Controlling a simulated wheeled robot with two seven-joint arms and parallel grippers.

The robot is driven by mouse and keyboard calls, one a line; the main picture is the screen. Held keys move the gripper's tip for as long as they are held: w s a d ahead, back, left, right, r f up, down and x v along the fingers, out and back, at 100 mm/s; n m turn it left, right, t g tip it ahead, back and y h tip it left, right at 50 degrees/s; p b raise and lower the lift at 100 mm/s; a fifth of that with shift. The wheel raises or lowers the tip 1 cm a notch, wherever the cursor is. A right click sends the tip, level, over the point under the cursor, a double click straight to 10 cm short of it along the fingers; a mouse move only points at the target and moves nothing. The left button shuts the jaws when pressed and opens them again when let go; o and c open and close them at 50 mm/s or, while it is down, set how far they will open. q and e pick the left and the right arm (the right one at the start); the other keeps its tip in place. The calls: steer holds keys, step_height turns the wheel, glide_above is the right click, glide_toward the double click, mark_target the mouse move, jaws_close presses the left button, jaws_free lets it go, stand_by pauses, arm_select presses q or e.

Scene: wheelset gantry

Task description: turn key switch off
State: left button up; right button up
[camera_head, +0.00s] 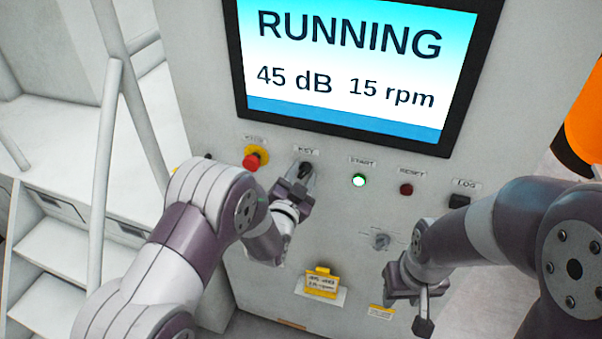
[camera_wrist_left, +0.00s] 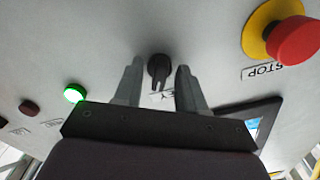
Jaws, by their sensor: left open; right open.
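The black key switch (camera_head: 305,169) sits on the grey panel under the label KEY, between the red stop button and the lit green START button. In the left wrist view the key switch (camera_wrist_left: 158,68) shows between the two fingers, its handle pointing down in that picture. My left gripper (camera_head: 298,180) is at the key switch and open, with one finger (camera_wrist_left: 130,82) on each side of it and visible gaps. I cannot tell how deep the fingers reach around it. My right gripper (camera_head: 420,310) is open and empty, low in front of the panel at the right.
The screen (camera_head: 345,65) reads RUNNING, 45 dB, 15 rpm. The red stop button (camera_head: 252,161) with its yellow collar is close to my left gripper. The green START button (camera_head: 359,181) is lit. A dark red RESET button (camera_head: 406,189) and yellow tag (camera_head: 321,283) are on the panel.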

arm_select(q)
jaws_close()
steer(key=shift+f+n+b, duration=0.25)
steer(key=shift+n+b, duration=0.75)
steer(key=shift+b, duration=0.25)
steer(key=n+b, duration=0.8)
steer(key=shift+n+b, duration=0.35)
steer(key=shift+n, duration=0.05)
steer(key=shift+r+n+b, duration=0.2)
steer(key=shift+n+b, duration=0.3)
steer(key=shift+n, duration=0.1)
